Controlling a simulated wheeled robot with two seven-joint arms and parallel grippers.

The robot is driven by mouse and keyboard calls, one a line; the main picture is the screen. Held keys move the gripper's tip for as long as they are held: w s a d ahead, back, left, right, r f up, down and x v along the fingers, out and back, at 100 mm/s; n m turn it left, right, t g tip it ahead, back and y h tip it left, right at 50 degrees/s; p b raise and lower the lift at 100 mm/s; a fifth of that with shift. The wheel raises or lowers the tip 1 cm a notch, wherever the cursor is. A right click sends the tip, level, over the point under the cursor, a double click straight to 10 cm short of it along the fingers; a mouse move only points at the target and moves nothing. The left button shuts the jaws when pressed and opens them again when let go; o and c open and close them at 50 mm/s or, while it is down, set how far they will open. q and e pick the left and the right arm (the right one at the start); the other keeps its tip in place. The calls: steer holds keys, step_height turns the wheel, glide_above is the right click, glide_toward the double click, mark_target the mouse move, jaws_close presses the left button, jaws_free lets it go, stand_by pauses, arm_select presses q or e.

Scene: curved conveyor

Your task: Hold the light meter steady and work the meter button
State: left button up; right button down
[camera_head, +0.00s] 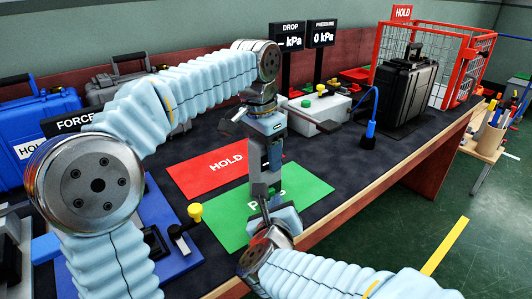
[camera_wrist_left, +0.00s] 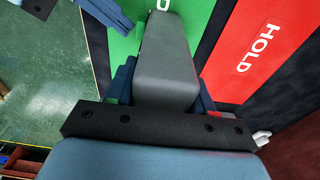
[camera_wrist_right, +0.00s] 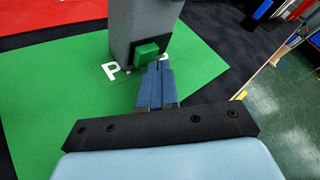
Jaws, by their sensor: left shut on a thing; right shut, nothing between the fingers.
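The light meter is a grey upright block (camera_head: 257,162). It also shows in the left wrist view (camera_wrist_left: 167,65) and the right wrist view (camera_wrist_right: 143,18). My left gripper (camera_head: 268,148) is shut around its upper part from above. The meter stands over the green pad; I cannot tell if its foot touches it. A green square meter button (camera_wrist_right: 147,52) on a black plate faces my right gripper. My right gripper (camera_wrist_right: 156,68) is shut and empty, its tips right by the button's lower edge. Contact is unclear. In the head view, the button is not clearly visible.
A green pad (camera_head: 300,200) and a red HOLD pad (camera_head: 205,172) lie on the dark table. A grey box with coloured buttons (camera_head: 318,108), a black case (camera_head: 405,92) and a red cage (camera_head: 455,75) stand behind. A blue fixture (camera_head: 165,225) is at left.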

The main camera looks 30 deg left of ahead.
steer(key=shift+w+a, duration=0.15)
steer(key=shift+a, duration=0.15)
steer(key=shift+s+d, duration=0.2)
steer(key=shift+d, duration=0.25)
steer(key=shift+s+d, duration=0.4)
steer(key=shift+d, duration=0.5)
steer(key=shift+s+d, duration=0.35)
steer(key=shift+d, duration=0.6)
steer(key=shift+s+d, duration=0.4)
steer(key=shift+d, duration=0.5)
arm_select(q)
steer(key=o, duration=1.5)
